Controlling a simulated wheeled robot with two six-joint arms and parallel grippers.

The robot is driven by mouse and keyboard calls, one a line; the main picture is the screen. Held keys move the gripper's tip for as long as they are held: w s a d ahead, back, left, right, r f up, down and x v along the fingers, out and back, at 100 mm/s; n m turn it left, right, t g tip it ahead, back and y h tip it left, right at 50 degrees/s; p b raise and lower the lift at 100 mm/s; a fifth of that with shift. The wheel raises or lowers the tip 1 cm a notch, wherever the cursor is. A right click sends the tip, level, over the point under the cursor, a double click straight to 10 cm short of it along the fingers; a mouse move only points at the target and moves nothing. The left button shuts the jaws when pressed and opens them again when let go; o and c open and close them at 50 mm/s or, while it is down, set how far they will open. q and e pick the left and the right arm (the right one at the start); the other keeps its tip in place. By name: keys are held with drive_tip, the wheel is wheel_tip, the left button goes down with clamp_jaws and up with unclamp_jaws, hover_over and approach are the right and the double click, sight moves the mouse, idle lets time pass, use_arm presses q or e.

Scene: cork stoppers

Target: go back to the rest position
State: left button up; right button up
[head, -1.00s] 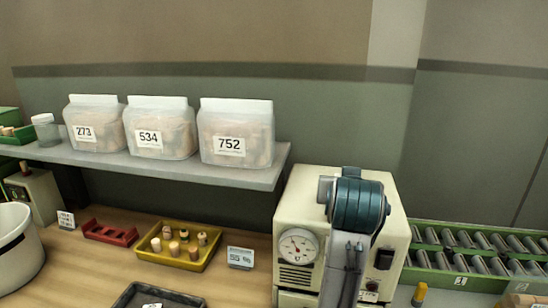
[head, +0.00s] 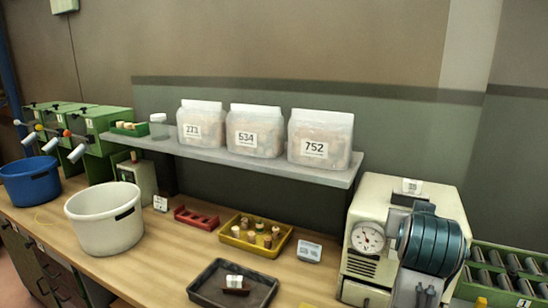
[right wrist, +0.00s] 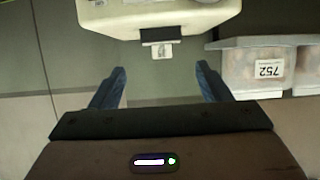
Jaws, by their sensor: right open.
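My right gripper (right wrist: 161,68) is open in the right wrist view. Its two blue fingers stand wide apart with nothing between them. In the head view, a teal joint of my right arm (head: 430,240) stands in front of the cream machine with the round gauge (head: 358,255) and covers part of it. The gripper itself is not clear there. The machine also shows upside down in the right wrist view (right wrist: 190,18), beyond the fingers and apart from them. My left gripper is in neither view.
A shelf (head: 250,166) holds bags marked 273, 534 and 752. On the bench are a white bucket (head: 103,232), a blue bucket (head: 30,186), a red rack (head: 196,218), a yellow tray (head: 236,243) with corks and a dark tray (head: 208,298). A green roller rack (head: 480,284) stands right.

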drive_tip(key=s+f+n+g+y, duration=0.1)
drive_tip(key=s+f, duration=0.3)
drive_tip(key=f, duration=0.5)
drive_tip(key=s+f+n+g+y, duration=0.1)
drive_tip(key=s+f+n+g, duration=0.15)
drive_tip(key=f, duration=0.55)
drive_tip(key=s+f+g+y, duration=0.1)
drive_tip(key=s+f, duration=0.3)
drive_tip(key=f, duration=0.5)
drive_tip(key=s+f+n+g+y, duration=0.1)
drive_tip(key=s+f+g, duration=0.1)
drive_tip(key=s+f, duration=0.65)
drive_tip(key=s+f+n+g+y, duration=0.15)
drive_tip(key=s+f, duration=0.35)
drive_tip(key=s, duration=0.6)
wheel_tip(320, 180, down, 32)
drive_tip(key=d+g+b, duration=0.1)
drive_tip(key=d+g, duration=0.1)
drive_tip(key=d, duration=0.1)
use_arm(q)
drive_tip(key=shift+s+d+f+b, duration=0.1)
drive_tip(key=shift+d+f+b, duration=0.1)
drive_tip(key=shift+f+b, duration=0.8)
use_arm(e)
drive_tip(key=s+f, duration=1.8)
drive_tip(key=f, duration=0.1)
drive_tip(key=shift+s+d+f+g+p, duration=0.3)
drive_tip(key=shift+f+g, duration=0.1)
